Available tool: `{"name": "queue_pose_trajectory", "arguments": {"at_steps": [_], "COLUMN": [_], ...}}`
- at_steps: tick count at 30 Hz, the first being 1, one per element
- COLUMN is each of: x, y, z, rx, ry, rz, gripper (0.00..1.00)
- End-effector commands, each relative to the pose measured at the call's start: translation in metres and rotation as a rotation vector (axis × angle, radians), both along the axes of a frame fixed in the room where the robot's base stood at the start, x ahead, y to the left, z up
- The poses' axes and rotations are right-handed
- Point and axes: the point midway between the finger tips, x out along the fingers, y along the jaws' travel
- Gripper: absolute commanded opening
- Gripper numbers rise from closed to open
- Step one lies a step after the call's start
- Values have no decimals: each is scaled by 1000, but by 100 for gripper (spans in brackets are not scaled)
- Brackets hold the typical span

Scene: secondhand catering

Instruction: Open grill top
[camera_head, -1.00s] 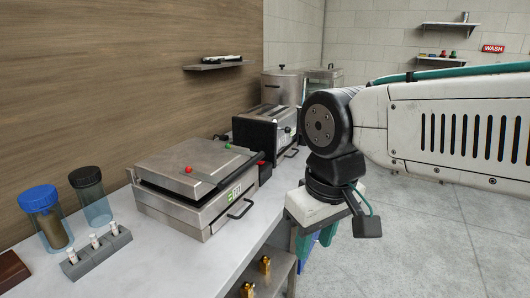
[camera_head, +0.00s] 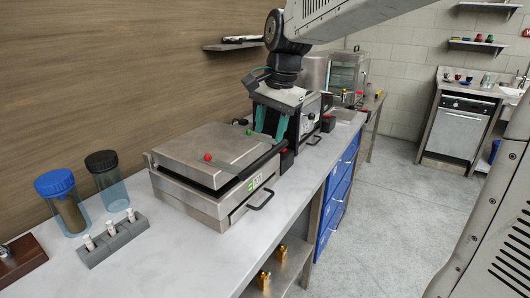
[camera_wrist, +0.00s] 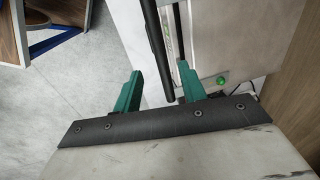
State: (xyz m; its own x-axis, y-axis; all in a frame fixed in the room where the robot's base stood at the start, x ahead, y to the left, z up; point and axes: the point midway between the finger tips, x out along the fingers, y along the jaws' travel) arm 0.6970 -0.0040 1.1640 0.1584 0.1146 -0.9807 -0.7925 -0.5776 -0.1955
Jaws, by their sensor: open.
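The grill (camera_head: 215,170) is a low metal box on the counter, with its flat lid (camera_head: 195,150) down. A red knob (camera_head: 208,157) and a green knob (camera_head: 249,132) sit on the lid. A dark handle bar (camera_head: 235,178) runs along the lid's front side. My gripper (camera_head: 268,138) points down at the grill's far right end, its teal fingers apart. In the wrist view, the black bar (camera_wrist: 156,45) shows between the open fingers (camera_wrist: 160,88); I cannot tell whether they touch it. The far end of the bar is partly hidden by the gripper.
Two lidded jars (camera_head: 62,200) and a grey holder with small vials (camera_head: 112,240) stand left of the grill. Another metal appliance (camera_head: 312,112) stands just behind my gripper. A wall shelf (camera_head: 232,45) is near my arm. The counter's front strip is clear.

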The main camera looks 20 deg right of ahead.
Motion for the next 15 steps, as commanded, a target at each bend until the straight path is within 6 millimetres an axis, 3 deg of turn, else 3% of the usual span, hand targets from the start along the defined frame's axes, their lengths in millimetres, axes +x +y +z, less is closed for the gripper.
{"name": "queue_pose_trajectory", "arguments": {"at_steps": [9, 15], "x": [7, 11], "y": [6, 8], "z": [-48, -69], "rx": [1, 1], "ry": [5, 2], "rz": [-2, -3], "gripper": [41, 41]}}
